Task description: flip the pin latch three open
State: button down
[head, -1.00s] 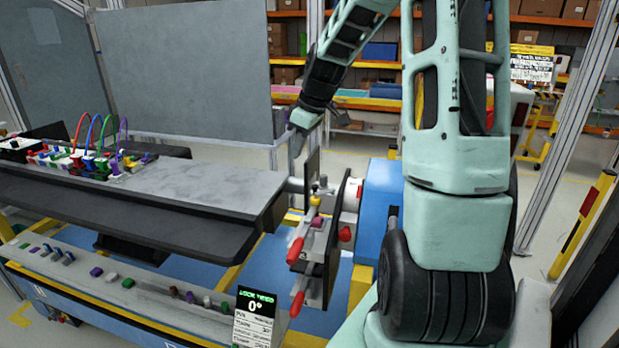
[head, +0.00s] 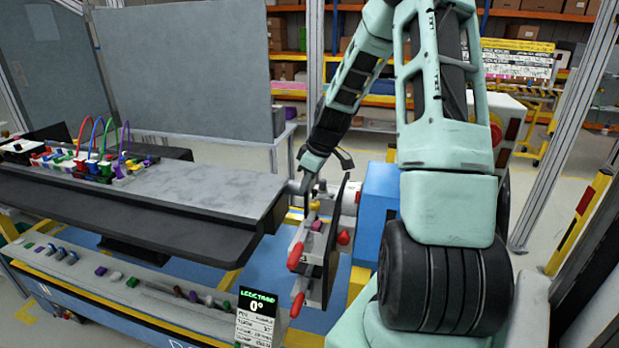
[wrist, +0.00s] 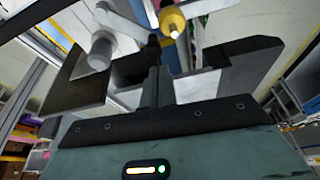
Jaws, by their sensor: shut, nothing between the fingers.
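The latch module is a dark upright panel (head: 332,240) at the right end of the bench, seen almost edge-on in the head view. It carries red-tipped handles, including one low red handle (head: 297,302) and one middle red handle (head: 295,255), and a purple piece (head: 317,225). I cannot tell which latch is pin latch three. My gripper (head: 307,192) is shut and empty, pointing down at the panel's upper part. In the wrist view my fingertips (wrist: 153,45) are close to a yellow knob (wrist: 172,20) and a grey cylinder (wrist: 100,52); contact is unclear.
The grey bench top (head: 210,180) lies left of the panel, with coloured cables and connectors (head: 95,160) on it. A blue block (head: 376,215) stands right of the panel. A small display (head: 255,312) stands at the lower bench edge.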

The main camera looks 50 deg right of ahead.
jog(key=shift+s+d, duration=0.1)
jog(key=shift+s, duration=0.3)
